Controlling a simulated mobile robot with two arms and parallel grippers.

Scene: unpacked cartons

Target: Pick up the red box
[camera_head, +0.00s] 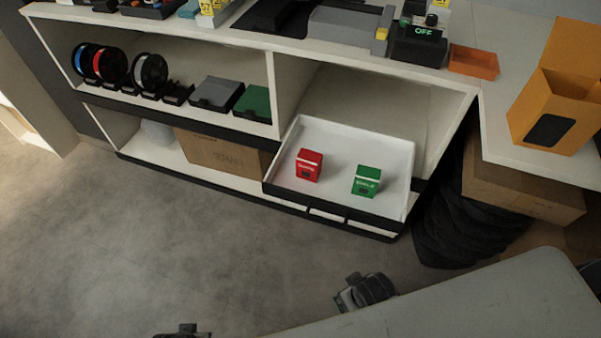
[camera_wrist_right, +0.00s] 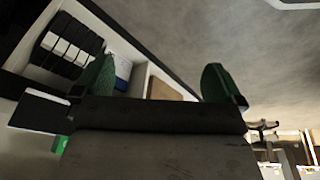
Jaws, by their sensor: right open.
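The red box (camera_head: 309,165) stands upright in a white open tray (camera_head: 408,187) on the lower shelf, toward the tray's left side. A green box (camera_head: 366,181) stands to its right, apart from it. My right gripper (camera_head: 365,291) is below the tray in the head view, well away from the red box. In the right wrist view its green fingers (camera_wrist_right: 160,84) are spread wide with nothing between them. The red box does not show there. A dark part, likely my left gripper (camera_head: 181,330), just enters at the bottom edge; its fingers are hidden.
A shelf unit holds spools (camera_head: 113,66), dark bins (camera_head: 216,93) and a cardboard carton (camera_head: 217,152). An orange carton (camera_head: 553,112) and orange tray (camera_head: 473,62) stand on the white top. Black bags (camera_head: 462,215) lie right of the tray. The grey floor (camera_head: 160,240) before the shelf is clear.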

